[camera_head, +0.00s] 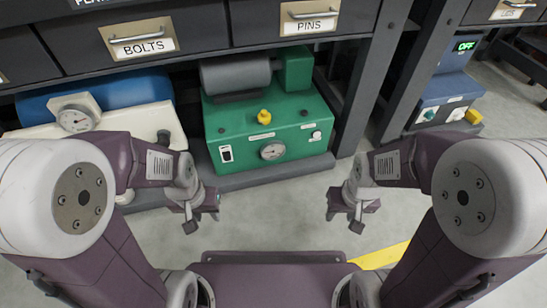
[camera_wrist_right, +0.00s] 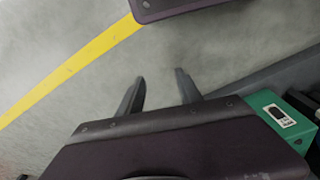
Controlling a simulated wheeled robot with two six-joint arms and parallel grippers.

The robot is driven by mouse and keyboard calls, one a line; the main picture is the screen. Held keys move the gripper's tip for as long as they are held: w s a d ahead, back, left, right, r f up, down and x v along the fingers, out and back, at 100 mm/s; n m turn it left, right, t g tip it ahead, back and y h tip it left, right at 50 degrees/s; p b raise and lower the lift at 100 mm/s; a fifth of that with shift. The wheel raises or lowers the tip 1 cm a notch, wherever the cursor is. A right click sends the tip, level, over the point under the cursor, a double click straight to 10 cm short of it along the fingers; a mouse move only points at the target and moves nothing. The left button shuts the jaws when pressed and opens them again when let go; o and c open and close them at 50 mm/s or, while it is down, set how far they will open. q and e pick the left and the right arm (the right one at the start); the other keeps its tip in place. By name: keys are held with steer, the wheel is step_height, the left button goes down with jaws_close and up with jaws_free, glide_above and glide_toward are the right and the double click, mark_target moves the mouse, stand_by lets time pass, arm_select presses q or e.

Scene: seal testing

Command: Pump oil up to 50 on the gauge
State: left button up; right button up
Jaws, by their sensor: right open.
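A green pump unit (camera_head: 268,140) stands on the low shelf ahead of me. It has a round dial gauge (camera_head: 272,151), a yellow knob (camera_head: 264,116) on top and a black-and-white switch (camera_head: 226,153). The gauge reading is too small to tell. A corner of the green unit also shows in the right wrist view (camera_wrist_right: 270,112). My left gripper (camera_head: 202,219) is open and empty, in front of the unit's left side. My right gripper (camera_head: 346,220) is open and empty, right of the unit; its spread fingers show in the right wrist view (camera_wrist_right: 158,88). Neither touches anything.
A blue and cream device (camera_head: 120,105) with its own gauge (camera_head: 74,119) sits at left. Drawers labelled BOLTS (camera_head: 140,43) and PINS (camera_head: 308,20) hang above. A blue-grey device (camera_head: 447,98) reading OFF is at right. A yellow floor line (camera_head: 382,257) crosses open floor.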

steer(key=shift+c, duration=0.3)
jaws_close()
stand_by(1.4)
